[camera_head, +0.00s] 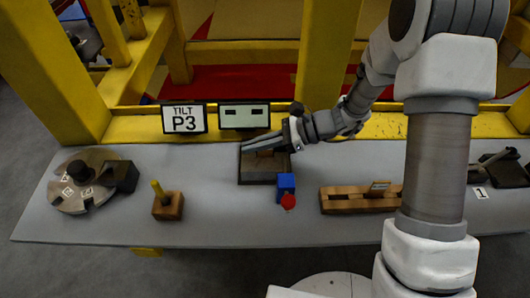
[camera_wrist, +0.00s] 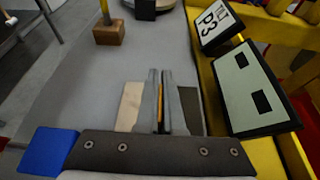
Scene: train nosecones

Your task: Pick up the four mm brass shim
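A thin brass-coloured strip, which looks like the brass shim (camera_wrist: 160,103), stands edge-on between the two grey fingers of my gripper (camera_wrist: 163,92) in the wrist view. The fingers are close together, with the strip filling the narrow gap. No thickness mark is readable on it. In the head view my gripper (camera_head: 262,144) is low over a dark, shallow tray (camera_head: 262,178); the shim cannot be made out there. The tray shows in the wrist view on both sides of the fingers, pale on the left (camera_wrist: 128,107). Whether the shim still touches the tray is hidden.
A blue block (camera_head: 286,182) with a red knob (camera_head: 288,202) stands at the tray's front right. A slotted wooden rack (camera_head: 345,203) lies right. A wooden block with a yellow peg (camera_head: 168,207) and a round disc fixture (camera_head: 85,182) stand left. Signs (camera_head: 184,119) line the back.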

